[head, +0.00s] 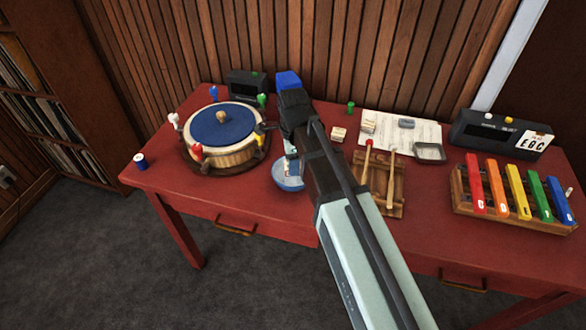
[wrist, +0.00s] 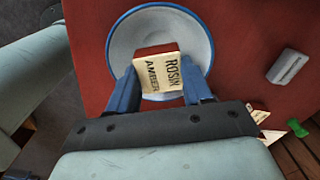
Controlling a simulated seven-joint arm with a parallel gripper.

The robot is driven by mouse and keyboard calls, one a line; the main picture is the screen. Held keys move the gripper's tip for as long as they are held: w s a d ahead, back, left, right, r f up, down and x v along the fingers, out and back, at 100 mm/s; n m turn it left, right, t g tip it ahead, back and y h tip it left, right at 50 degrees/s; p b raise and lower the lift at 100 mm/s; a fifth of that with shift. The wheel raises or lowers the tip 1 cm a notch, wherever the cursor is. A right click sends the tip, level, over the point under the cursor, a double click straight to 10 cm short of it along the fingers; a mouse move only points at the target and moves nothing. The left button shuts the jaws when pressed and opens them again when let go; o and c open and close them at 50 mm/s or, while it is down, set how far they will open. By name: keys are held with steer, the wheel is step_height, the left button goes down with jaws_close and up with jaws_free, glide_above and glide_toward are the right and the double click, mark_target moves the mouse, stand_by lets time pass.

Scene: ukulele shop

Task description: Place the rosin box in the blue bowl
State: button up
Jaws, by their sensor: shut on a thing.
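The rosin box (wrist: 160,72), cream with the words ROSIN and AMBER, is between the two blue fingers of my gripper (wrist: 158,84) in the wrist view. My gripper is shut on it. The blue bowl (wrist: 124,42), pale inside with a blue rim, lies behind the box in that view, so the box appears over the bowl's opening. In the head view the bowl (head: 286,184) is near the table's front edge, partly hidden by my arm. My gripper (head: 290,150) is just above it there. I cannot tell the exact height of the box above the bowl.
A round drum-like stand with a blue top (head: 222,125) is left of the bowl. Small boxes (head: 338,134), a wooden rack with mallets (head: 380,185) and a coloured bar instrument (head: 510,190) are to the right. A grey block (wrist: 287,67) lies right of the bowl in the wrist view.

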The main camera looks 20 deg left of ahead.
steer(key=shift+f, duration=1.75)
steer(key=shift+f, duration=0.35)
steer(key=o, duration=1)
steer(key=shift+r, duration=6.35)
